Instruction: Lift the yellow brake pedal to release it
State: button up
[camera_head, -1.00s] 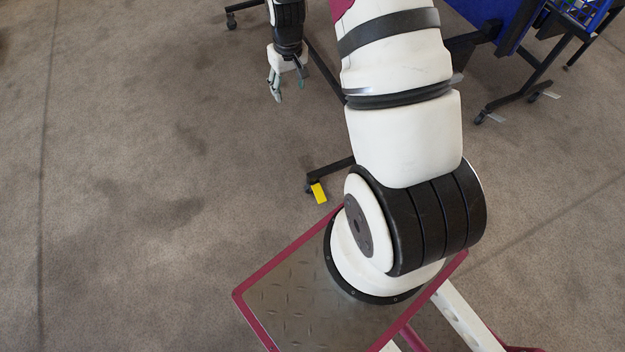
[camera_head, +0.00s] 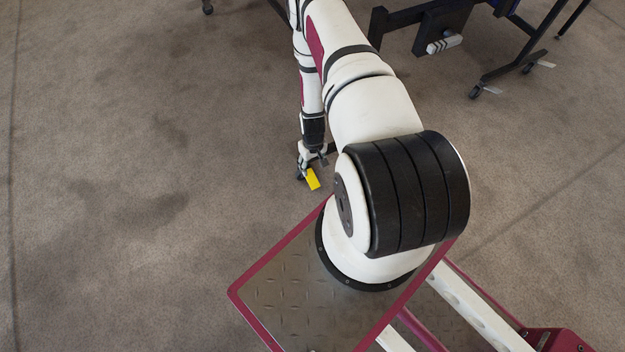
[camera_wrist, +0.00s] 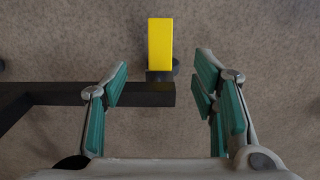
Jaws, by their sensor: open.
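The yellow brake pedal (camera_head: 313,179) sits low by the floor at the end of a black leg, just left of my arm's base in the head view. In the wrist view the yellow pedal (camera_wrist: 160,45) lies ahead of my gripper (camera_wrist: 161,82), roughly centred between the two fingers and a little beyond their tips. My gripper is open and empty, with teal pads apart. It also shows small in the head view (camera_head: 313,161), close by the pedal.
The black leg (camera_wrist: 90,93) runs across the wrist view to the pedal, passing between the fingers. Other black legs with casters (camera_head: 476,91) and white-tabbed brakes stand at upper right in the head view. The carpet (camera_head: 110,190) to the left is clear.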

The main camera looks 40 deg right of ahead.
aim_at(313, 180)
notch_tip(313, 180, down, 12)
jog(key=b, duration=0.4)
jog(key=shift+c, duration=0.3)
grip_shut()
